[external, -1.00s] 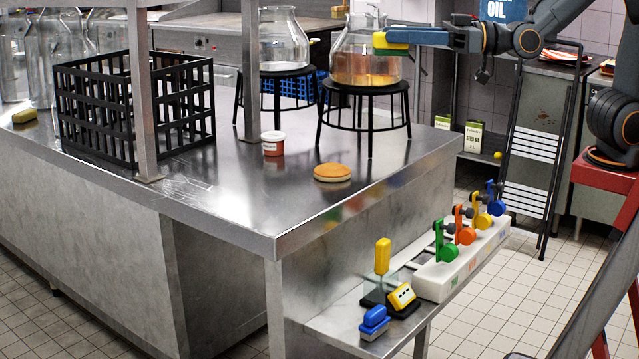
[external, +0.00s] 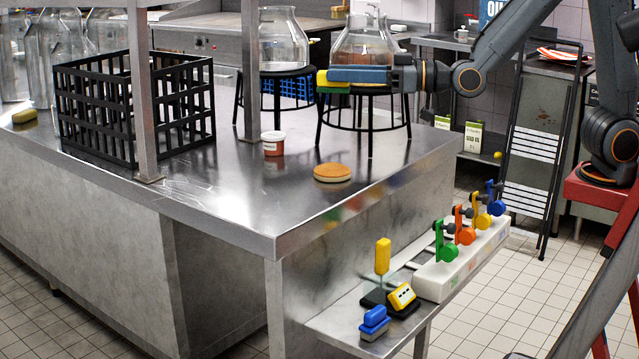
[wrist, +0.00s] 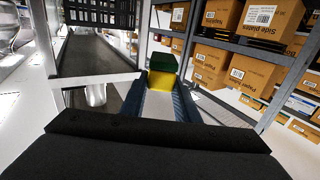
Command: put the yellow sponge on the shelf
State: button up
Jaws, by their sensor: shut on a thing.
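A yellow sponge (external: 332,84) with a green side is held at the tips of my gripper (external: 330,77), in front of the right glass jar and by the top of its stool. In the wrist view the yellow sponge (wrist: 161,81) sits between the two blue fingers of my gripper (wrist: 163,95), its green part uppermost. A steel side shelf (external: 345,322) at the end of the counter carries several small items. Which shelf the task names, I cannot tell.
Glass jars (external: 283,40) stand on black stools (external: 365,92) on the steel counter (external: 230,195). A black crate (external: 135,110), a small tub (external: 273,143), a round sponge-like disc (external: 332,172) and another yellowish block (external: 25,116) are there. The counter's front is clear.

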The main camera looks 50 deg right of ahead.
jog(key=w+d+f+m+t+h+b, duration=0.1)
jog(key=w+f+m+h+b, duration=0.2)
jog(key=w+f, duration=1)
jog(key=n, duration=0.1)
send_over(301, 186)
notch_tip(301, 186, down, 6)
jog(key=shift+a+f+b, duration=0.1)
jog(key=shift+f+b, duration=0.15)
jog(key=shift+b, duration=0.1)
jog(key=shift+f, duration=2.2)
jog(key=shift+f, duration=0.15)
jog(key=o, duration=1.1)
